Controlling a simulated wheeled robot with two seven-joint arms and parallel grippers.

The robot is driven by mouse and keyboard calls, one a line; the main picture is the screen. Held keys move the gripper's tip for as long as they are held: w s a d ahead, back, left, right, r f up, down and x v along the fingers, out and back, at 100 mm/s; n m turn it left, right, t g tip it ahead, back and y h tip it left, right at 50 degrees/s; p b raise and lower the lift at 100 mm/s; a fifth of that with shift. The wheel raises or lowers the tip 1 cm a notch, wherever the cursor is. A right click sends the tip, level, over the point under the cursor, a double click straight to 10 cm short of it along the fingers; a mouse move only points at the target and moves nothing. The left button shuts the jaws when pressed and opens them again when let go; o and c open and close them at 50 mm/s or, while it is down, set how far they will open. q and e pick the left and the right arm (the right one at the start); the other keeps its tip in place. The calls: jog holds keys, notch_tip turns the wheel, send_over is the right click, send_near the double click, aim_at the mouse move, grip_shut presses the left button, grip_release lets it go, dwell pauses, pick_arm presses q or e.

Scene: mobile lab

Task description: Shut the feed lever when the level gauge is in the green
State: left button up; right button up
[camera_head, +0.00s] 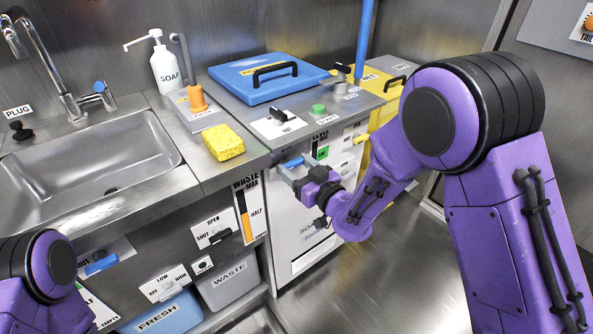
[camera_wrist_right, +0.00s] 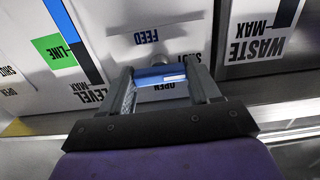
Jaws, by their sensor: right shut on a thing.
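My right gripper (camera_head: 297,172) is shut on the blue handle of the feed lever (camera_wrist_right: 160,75) at the front of the machine. The wrist view shows the panel upside down, with the handle between both fingers (camera_wrist_right: 165,82). The level gauge (camera_wrist_right: 72,30) is beside the lever, with a blue column and a green LINE label (camera_wrist_right: 56,52). The blue ends beside the green label, with black beyond it toward MAX. My left gripper is out of view; only part of that arm shows.
The waste gauge (camera_head: 243,212) is on the cabinet left of the lever. A sink (camera_head: 95,165), a yellow sponge (camera_head: 223,142) and a soap bottle (camera_head: 165,68) are on the counter. A blue lid (camera_head: 240,88) tops the machine. Fresh and waste bins stand below. The floor at right is clear.

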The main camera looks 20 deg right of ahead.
jog(key=o, duration=1.1)
jog(key=shift+c, duration=0.2)
jog(key=v, duration=1)
jog(key=shift+s, duration=0.25)
jog(key=shift+d, duration=0.1)
